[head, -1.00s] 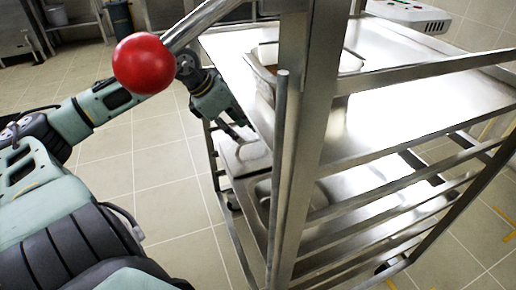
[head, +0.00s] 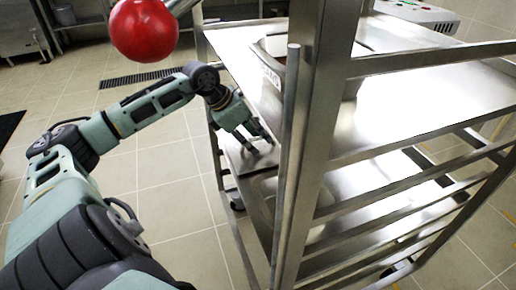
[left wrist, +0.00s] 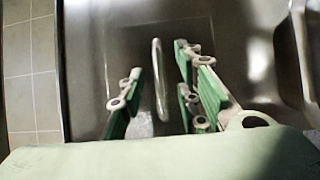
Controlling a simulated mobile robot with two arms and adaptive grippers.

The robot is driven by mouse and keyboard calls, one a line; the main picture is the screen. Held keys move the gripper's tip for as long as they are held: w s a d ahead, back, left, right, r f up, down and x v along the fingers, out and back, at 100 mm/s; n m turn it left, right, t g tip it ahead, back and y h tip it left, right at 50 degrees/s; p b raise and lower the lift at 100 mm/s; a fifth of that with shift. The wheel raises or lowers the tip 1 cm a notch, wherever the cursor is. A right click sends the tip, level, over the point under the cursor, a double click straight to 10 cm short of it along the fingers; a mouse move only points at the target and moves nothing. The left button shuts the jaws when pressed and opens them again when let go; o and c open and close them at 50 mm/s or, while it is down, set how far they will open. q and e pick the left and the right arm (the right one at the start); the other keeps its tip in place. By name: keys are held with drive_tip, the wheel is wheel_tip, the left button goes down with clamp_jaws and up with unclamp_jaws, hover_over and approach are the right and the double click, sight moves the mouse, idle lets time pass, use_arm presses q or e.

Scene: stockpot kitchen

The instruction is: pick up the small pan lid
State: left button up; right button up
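The small pan lid (left wrist: 120,45) is a flat grey metal plate with a thin upright loop handle (left wrist: 158,80). In the head view the lid (head: 240,163) lies on a lower shelf of the steel rack, at its left end. My left gripper (head: 262,148) is over the lid with its fingers pointing down. In the left wrist view my left gripper's fingers (left wrist: 162,100) are apart, with the handle between them and gaps visible on both sides. The rack's post hides part of the lid's right side in the head view. My right gripper is not in view.
The steel rack (head: 430,80) has a top shelf above my left gripper and a front post (head: 310,130) close to its right. A labelled container (head: 272,62) stands on the top shelf. A red ball (head: 145,28) is near my arm.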

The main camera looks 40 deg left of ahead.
use_arm(q)
drive_tip(key=shift+c, duration=0.2)
clamp_jaws()
drive_tip(key=shift+r, duration=0.1)
idle(0.5)
